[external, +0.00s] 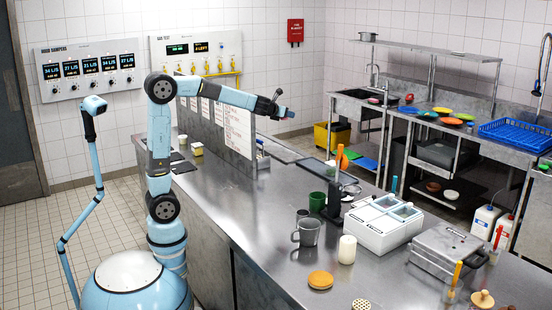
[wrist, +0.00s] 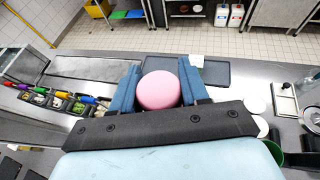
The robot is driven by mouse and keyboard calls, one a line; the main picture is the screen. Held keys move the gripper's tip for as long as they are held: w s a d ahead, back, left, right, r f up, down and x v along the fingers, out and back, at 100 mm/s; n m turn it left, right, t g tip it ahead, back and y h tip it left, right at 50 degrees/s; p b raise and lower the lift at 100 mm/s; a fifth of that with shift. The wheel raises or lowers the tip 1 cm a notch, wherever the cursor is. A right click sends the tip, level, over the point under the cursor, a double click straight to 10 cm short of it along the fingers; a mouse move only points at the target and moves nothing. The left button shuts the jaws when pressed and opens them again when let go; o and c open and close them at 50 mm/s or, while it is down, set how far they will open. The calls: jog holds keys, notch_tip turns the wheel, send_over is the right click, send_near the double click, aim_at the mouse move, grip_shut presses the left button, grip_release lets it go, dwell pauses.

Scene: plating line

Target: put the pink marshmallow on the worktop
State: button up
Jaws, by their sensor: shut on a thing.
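The pink marshmallow (wrist: 158,90) is a round pink piece between the two blue fingers of my gripper (wrist: 160,80) in the wrist view. The fingers are shut on its sides. In the external view my gripper (external: 284,112) is stretched out to the right, well above the steel worktop (external: 262,232). The marshmallow is too small there to make out clearly.
A menu-covered divider (external: 228,128) stands on the worktop below my arm. A grey mug (external: 307,232), a white candle-like cylinder (external: 347,249), an orange disc (external: 320,280) and a white lidded bin (external: 374,224) stand further along. Bare steel lies at the near left.

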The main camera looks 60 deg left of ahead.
notch_tip(320, 180, up, 2)
jog(key=shift+r, duration=0.25)
jog(key=s+d+m+h, duration=0.2)
jog(key=s+d+h, duration=0.1)
jog(key=d, duration=3.5)
jog(key=s+d+m+h, duration=0.2)
jog(key=s+d, duration=2.3)
jog(key=d, duration=0.3)
notch_tip(320, 180, down, 26)
jog(key=shift+d+t, duration=0.3)
